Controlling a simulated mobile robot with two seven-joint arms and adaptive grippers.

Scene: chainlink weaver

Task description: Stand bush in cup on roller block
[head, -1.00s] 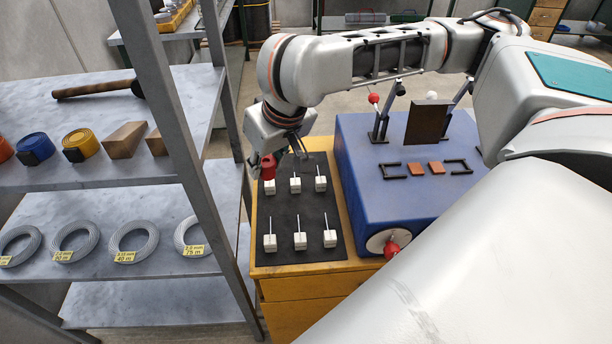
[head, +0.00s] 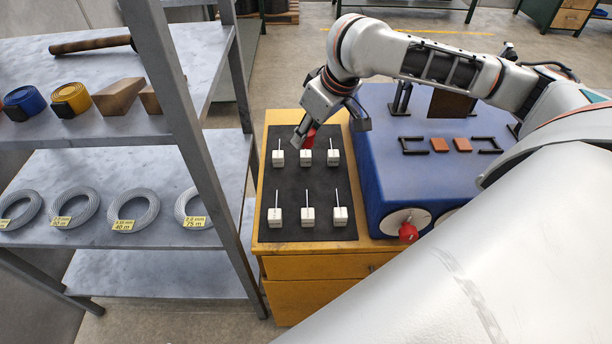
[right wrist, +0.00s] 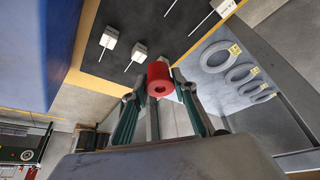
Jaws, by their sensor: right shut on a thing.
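A red bush, a short cylinder with a hole in its end, is between the fingers of my right gripper (head: 311,136). It shows in the head view (head: 308,138) above the back row of white blocks, and in the right wrist view (right wrist: 160,78) at the fingertips (right wrist: 160,90). The right gripper is shut on it. A large blue block (head: 385,190) stands right of the mat, with black upright brackets (head: 402,98) and a brown plate (head: 450,103). I cannot tell which part is the cup. My left gripper is not in view.
White blocks with thin upright pins (head: 306,216) stand in two rows on a black mat (head: 290,190) on a yellow cabinet (head: 300,262). A white disc with a red knob (head: 408,232) is on the blue block's front. A grey shelf post (head: 178,120) stands left.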

